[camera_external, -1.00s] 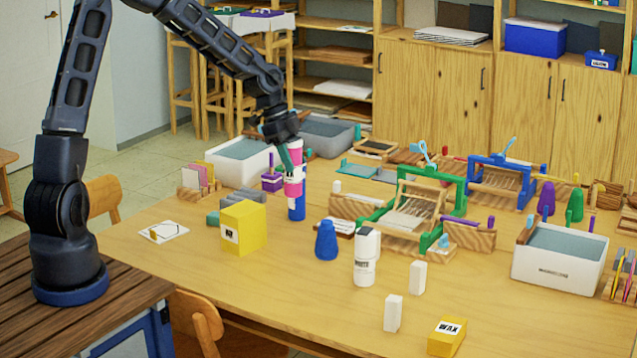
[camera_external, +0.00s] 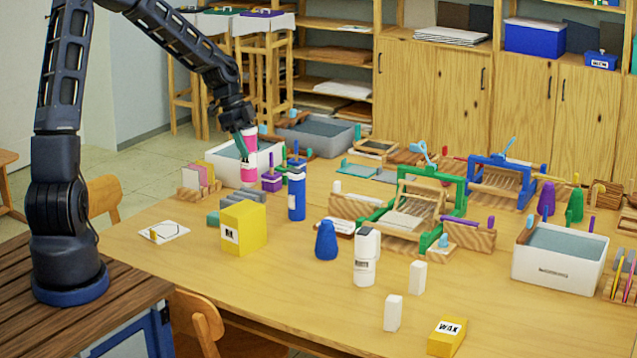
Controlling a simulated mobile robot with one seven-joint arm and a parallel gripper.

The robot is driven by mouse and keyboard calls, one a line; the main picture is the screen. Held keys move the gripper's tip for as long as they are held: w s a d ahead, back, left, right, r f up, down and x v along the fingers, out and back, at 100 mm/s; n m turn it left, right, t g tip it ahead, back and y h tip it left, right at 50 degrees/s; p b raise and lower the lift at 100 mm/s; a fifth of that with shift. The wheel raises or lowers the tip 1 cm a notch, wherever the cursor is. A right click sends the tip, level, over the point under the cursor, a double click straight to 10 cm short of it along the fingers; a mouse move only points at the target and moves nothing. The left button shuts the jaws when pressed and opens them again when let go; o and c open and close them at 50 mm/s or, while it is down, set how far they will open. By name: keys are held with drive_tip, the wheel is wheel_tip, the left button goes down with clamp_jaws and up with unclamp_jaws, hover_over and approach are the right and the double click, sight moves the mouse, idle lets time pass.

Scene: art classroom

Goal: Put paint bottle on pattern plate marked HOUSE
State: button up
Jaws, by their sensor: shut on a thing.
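My gripper (camera_external: 244,148) is shut on a pink paint bottle (camera_external: 248,171) with a pale label band. It holds the bottle upright in the air, in front of the grey-water white tub at the back left. A white plate (camera_external: 176,236) with a dark outline drawing lies flat on the table's left part, lower left of the bottle in the picture. Its marking is too small to read as HOUSE. A blue bottle (camera_external: 296,198) with a white band stands to the right of the gripper. A white bottle with a dark label (camera_external: 365,262) stands near the table's middle.
A yellow box (camera_external: 250,228) and grey blocks (camera_external: 240,197) stand between the plate and the blue bottle. A blue cone-shaped bottle (camera_external: 326,240), a green loom frame (camera_external: 441,190) and a white tub (camera_external: 556,272) stand further right. The table's front left is clear.

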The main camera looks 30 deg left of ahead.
drive_tip(key=s+a, duration=0.4)
drive_tip(key=a, duration=1)
drive_tip(key=s+a, duration=0.3)
drive_tip(key=a, duration=1.1)
wheel_tip(320, 180, down, 19)
drive_tip(key=shift+s+d+f, duration=0.15)
drive_tip(key=shift+d+f, duration=0.05)
drive_tip(key=shift+f, duration=0.1)
drive_tip(key=o, duration=1.3)
drive_tip(key=shift+c, duration=0.2)
